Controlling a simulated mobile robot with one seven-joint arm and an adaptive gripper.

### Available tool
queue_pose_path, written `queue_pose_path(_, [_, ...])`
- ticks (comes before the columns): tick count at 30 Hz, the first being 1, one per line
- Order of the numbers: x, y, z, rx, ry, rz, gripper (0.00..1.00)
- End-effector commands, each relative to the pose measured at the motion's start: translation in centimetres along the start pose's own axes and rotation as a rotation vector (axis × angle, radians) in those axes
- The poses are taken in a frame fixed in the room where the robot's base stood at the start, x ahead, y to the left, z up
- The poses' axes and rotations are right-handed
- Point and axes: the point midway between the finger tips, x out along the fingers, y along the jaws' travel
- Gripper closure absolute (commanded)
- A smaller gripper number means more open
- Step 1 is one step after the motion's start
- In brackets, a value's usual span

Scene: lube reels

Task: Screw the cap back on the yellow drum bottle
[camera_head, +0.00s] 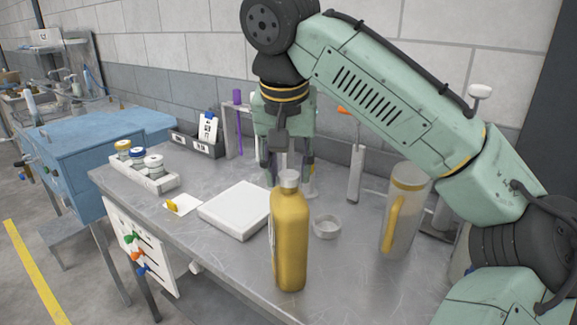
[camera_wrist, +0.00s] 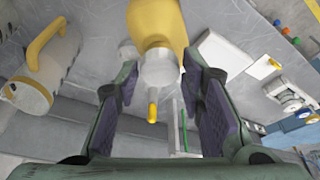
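The yellow drum bottle (camera_head: 291,240) stands upright near the front middle of the metal table. A pale grey cap or neck piece (camera_head: 289,178) is at its top; I cannot tell whether it is seated or threaded. In the wrist view the bottle (camera_wrist: 155,22) and its grey top (camera_wrist: 160,68) appear between the finger tips. My gripper (camera_head: 289,178) hangs pointing down, behind the bottle's top in the head view. It is open; its two fingers (camera_wrist: 165,85) stand wide apart, with no visible contact with the bottle.
A grey round dish (camera_head: 327,227) lies right of the bottle. A grey jug with yellow handle (camera_head: 405,215) stands further right. A white flat box (camera_head: 237,210) lies left, beyond it a tray (camera_head: 150,181) with several small jars. A dark bin (camera_head: 198,143) is at the back.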

Motion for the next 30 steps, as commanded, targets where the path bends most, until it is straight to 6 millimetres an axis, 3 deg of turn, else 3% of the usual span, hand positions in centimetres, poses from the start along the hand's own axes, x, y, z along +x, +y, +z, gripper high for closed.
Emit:
queue_pose_path(10, [0.0,0.01,0.0,0.0,0.0,0.001,0.91])
queue_pose_path(14, [-0.03,-0.04,-0.01,0.056,0.0,0.021,0.91])
queue_pose_path(22, [0.01,-0.25,-0.06,0.388,0.002,0.124,0.91])
queue_pose_path(30, [0.08,-0.25,-0.05,0.433,-0.001,0.134,0.91])
